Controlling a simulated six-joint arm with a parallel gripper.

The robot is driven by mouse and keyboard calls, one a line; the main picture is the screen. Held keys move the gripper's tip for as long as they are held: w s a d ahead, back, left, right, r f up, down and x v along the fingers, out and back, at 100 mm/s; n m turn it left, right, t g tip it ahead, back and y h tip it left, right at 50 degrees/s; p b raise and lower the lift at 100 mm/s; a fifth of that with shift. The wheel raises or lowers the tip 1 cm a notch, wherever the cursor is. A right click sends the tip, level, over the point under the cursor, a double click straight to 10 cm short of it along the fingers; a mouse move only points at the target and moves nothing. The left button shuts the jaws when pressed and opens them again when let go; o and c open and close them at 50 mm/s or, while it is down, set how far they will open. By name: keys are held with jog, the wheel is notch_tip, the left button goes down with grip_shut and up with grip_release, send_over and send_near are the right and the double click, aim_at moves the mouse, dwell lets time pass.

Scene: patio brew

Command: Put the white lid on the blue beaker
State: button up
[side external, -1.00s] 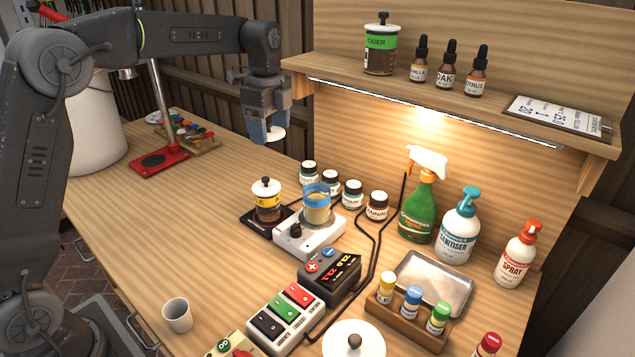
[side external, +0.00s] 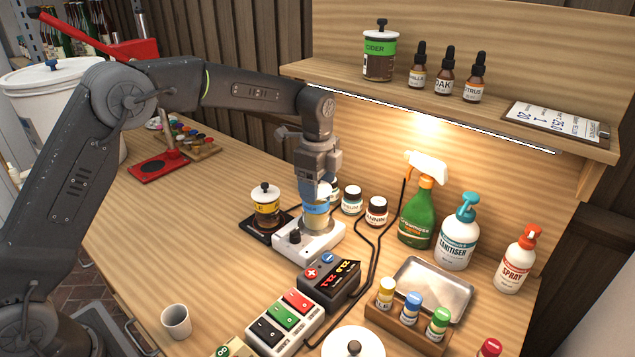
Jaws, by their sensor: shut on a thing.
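The blue-banded beaker (side external: 315,222) stands upright on a white stirrer plate (side external: 291,244), with tan contents showing below its blue band. My gripper (side external: 317,194) points down directly over the beaker and is shut on the white lid (side external: 323,189). The lid is mostly hidden by the fingers and shows as a small white patch at the beaker's mouth. I cannot tell whether it touches the rim.
A yellow-labelled lidded jar (side external: 266,207) stands on a black scale just left. A control box (side external: 329,283) with cables sits in front. A shelf (side external: 450,105) overhangs the back.

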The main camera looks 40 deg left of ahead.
jog(key=shift+f, duration=0.25)
jog(key=shift+f, duration=0.25)
jog(key=o, duration=0.9)
notch_tip(320, 180, up, 13)
